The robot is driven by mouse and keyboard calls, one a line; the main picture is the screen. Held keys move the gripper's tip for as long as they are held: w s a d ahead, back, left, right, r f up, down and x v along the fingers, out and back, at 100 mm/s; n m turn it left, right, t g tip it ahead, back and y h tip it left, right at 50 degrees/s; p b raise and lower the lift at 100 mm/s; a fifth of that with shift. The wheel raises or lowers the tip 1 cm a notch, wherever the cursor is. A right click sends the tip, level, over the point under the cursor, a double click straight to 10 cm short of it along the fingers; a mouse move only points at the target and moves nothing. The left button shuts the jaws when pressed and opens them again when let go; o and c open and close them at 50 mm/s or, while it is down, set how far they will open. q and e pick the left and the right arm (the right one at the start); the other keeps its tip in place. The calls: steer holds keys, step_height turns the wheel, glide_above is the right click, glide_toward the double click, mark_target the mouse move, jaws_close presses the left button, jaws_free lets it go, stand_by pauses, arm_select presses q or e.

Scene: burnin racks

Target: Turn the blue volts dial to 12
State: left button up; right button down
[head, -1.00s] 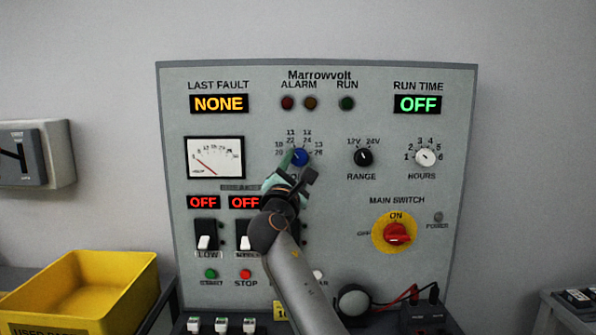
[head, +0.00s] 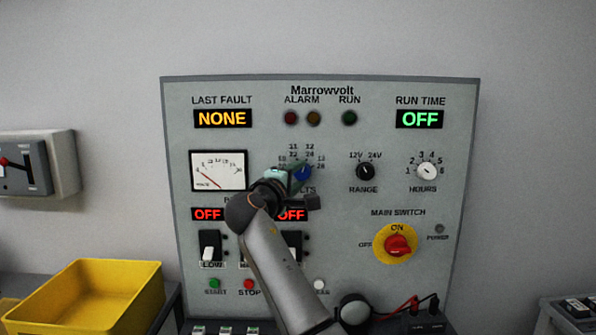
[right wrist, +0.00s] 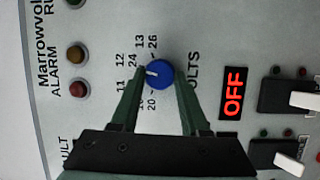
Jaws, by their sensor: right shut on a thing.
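The blue volts dial (head: 303,173) is on the upper middle of the grey Marrowvolt panel. In the right wrist view the dial (right wrist: 160,76) sits between the two green fingertips of my right gripper (right wrist: 159,75), which is shut on it. Its white pointer faces left in that view, near the 12/24 label and on the side towards 11/22; the exact mark is hard to tell. My left gripper is out of view.
The black range dial (head: 366,171) and white hours dial (head: 427,171) are to the right. The red main switch (head: 398,244) is below them. Breaker switches (head: 209,245) are below left, partly behind my arm. A yellow bin (head: 90,295) stands at the lower left.

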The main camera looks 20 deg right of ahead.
steer(key=shift+r+m, duration=0.15)
steer(key=shift+m, duration=0.45)
steer(key=shift+p, duration=0.35)
steer(key=shift+c, duration=2)
jaws_free()
steer(key=shift+s+a, duration=0.25)
steer(key=b+v, duration=0.3)
steer(key=v, duration=0.8)
steer(key=shift+s+a+r, duration=0.2)
steer(key=shift+s+r, duration=0.05)
steer(key=shift+s, duration=0.1)
